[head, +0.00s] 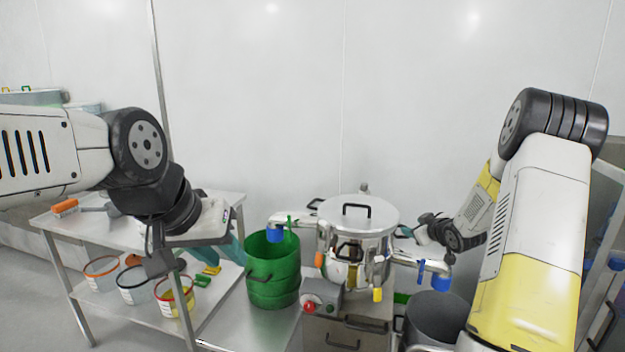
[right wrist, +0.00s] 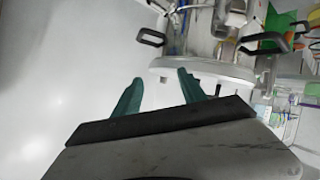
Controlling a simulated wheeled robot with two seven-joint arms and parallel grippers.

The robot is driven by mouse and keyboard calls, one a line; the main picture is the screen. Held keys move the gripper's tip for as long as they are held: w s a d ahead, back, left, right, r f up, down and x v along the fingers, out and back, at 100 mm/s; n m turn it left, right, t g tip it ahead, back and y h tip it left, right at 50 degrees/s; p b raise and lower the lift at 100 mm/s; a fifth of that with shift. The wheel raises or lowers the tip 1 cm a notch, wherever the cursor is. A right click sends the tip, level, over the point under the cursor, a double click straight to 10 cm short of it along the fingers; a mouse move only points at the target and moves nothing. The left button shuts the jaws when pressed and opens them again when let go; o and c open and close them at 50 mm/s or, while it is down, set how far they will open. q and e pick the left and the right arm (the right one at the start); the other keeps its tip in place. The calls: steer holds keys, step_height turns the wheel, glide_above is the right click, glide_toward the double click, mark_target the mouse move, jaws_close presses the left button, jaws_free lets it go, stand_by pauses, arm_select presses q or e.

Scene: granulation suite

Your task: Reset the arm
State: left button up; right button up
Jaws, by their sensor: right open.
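My left arm comes in from the left in the head view, with its gripper (head: 232,250) hanging down beside the green bucket. A teal finger shows, but the gap between the fingers is not clear. My right arm bends in from the right, and its gripper (head: 405,231) is by the right side of the steel vessel (head: 345,212). In the right wrist view the two teal fingers of my right gripper (right wrist: 160,76) are spread apart with nothing between them. The vessel's lid shows just beyond them (right wrist: 215,72).
A green bucket (head: 272,268) stands left of the vessel, and a grey bin (head: 436,318) stands right of it. A steel table (head: 75,222) at left has an orange-handled brush (head: 65,207) on top and several small tubs (head: 133,284) below. A white wall (head: 260,110) is behind.

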steer(key=s+a+r+m+g+h, duration=0.1)
steer(key=s+a+r+m, duration=0.15)
steer(key=s+r, duration=0.5)
steer(key=s+a+r+m+g+h, duration=0.1)
steer(key=s+a+r+g, duration=0.1)
steer(key=s+a+r, duration=0.35)
steer(key=s+a+r+g, duration=0.1)
steer(key=s+a, duration=0.2)
steer(key=s, duration=0.6)
steer(key=s+a+r+m+g+y, duration=0.1)
steer(key=s+a+r, duration=0.1)
steer(key=s, duration=0.7)
steer(key=s+a+r+m+g+y, duration=0.1)
steer(key=s+a+r, duration=0.1)
steer(key=s+a, duration=0.3)
steer(key=s, duration=0.4)
steer(key=shift+s+g, duration=0.15)
steer(key=shift+g, duration=0.15)
steer(key=shift+r, duration=0.1)
